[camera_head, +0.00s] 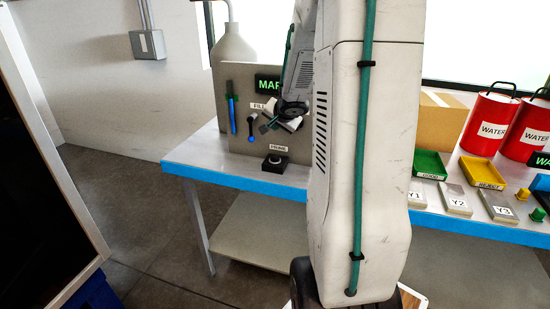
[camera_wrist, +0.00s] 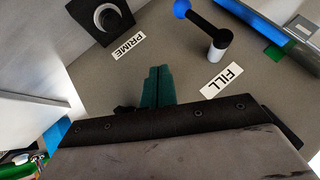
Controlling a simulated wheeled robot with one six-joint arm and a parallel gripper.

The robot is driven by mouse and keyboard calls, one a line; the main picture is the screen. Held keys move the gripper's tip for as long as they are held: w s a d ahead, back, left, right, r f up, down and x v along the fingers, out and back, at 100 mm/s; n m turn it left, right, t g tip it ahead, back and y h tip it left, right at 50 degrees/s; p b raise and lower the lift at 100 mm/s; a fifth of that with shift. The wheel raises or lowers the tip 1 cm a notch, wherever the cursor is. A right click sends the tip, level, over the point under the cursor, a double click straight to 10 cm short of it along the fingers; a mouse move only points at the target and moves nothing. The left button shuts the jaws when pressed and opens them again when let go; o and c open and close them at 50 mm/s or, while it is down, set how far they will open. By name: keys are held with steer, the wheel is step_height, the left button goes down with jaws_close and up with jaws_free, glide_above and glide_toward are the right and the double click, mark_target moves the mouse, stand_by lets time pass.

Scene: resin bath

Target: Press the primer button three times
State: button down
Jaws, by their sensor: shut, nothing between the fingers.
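My gripper (camera_head: 268,125) is in front of the panel, above the button and right of the fill lever. In the wrist view my gripper's green fingers (camera_wrist: 157,84) are together, empty, and apart from the button. The exact gap between fingertips and panel cannot be told.
Yellow and green trays, Y-marked plates and red water cans (camera_head: 490,125) are to the right on the blue-edged table.

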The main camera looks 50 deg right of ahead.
mark_target(276, 159)
steer(key=shift+f, duration=0.1)
steer(key=shift+f, duration=4.35)
steer(key=shift+f, duration=0.1)
steer(key=shift+f, duration=0.3)
steer(key=shift+f, duration=0.55)
steer(key=shift+r, duration=0.95)
steer(key=shift+r, duration=0.15)
steer(key=shift+r, duration=2.4)
